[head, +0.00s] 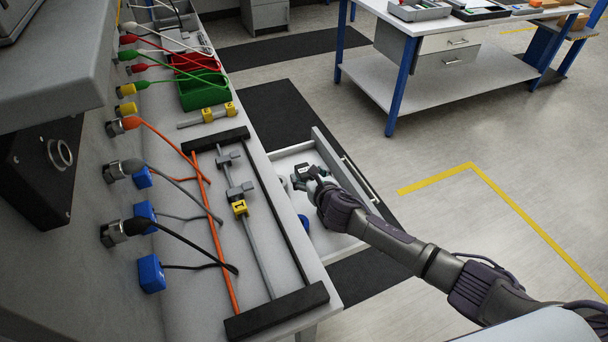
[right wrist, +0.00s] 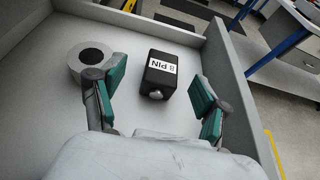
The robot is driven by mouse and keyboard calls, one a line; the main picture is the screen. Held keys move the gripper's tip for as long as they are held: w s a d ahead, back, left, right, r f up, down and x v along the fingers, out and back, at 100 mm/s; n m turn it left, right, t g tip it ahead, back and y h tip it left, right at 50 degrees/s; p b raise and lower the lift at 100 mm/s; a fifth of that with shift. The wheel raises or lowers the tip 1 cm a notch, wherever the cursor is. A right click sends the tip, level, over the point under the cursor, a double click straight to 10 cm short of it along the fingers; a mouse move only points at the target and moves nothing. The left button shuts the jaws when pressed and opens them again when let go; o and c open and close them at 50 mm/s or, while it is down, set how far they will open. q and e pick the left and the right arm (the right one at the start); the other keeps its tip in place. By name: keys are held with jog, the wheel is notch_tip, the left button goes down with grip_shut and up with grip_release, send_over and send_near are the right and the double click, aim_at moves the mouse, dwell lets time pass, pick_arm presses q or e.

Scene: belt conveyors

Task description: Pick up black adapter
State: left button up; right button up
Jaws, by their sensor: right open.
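The black adapter (right wrist: 158,78) is a small black block with a white label reading "8 PIN" and a round metal end. It lies on the floor of the open drawer (head: 331,142) and also shows in the head view (head: 303,170). My right gripper (right wrist: 160,92) is open, with its teal fingers on either side of the adapter and apart from it. In the head view the right gripper (head: 309,181) is over the drawer and hides part of the adapter. My left gripper is not in view.
A grey ring-shaped roll (right wrist: 90,60) lies left of the adapter, close to the left finger. A blue round thing (head: 304,222) lies nearer in the drawer. The bench (head: 175,205) with cables and a black-ended rail fixture stands left.

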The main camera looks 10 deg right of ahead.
aim_at(303, 168)
jog(key=shift+d+b+x, duration=0.15)
jog(key=shift+b+x, duration=0.15)
jog(key=shift+x, duration=1.15)
jog(key=shift+d+b+x, duration=0.1)
jog(key=shift+b+x, duration=0.2)
jog(key=shift+x, duration=1.15)
jog(key=shift+f, duration=0.1)
jog(key=shift+c, duration=0.2)
jog(key=c, duration=1.1)
jog(key=shift+c, duration=0.5)
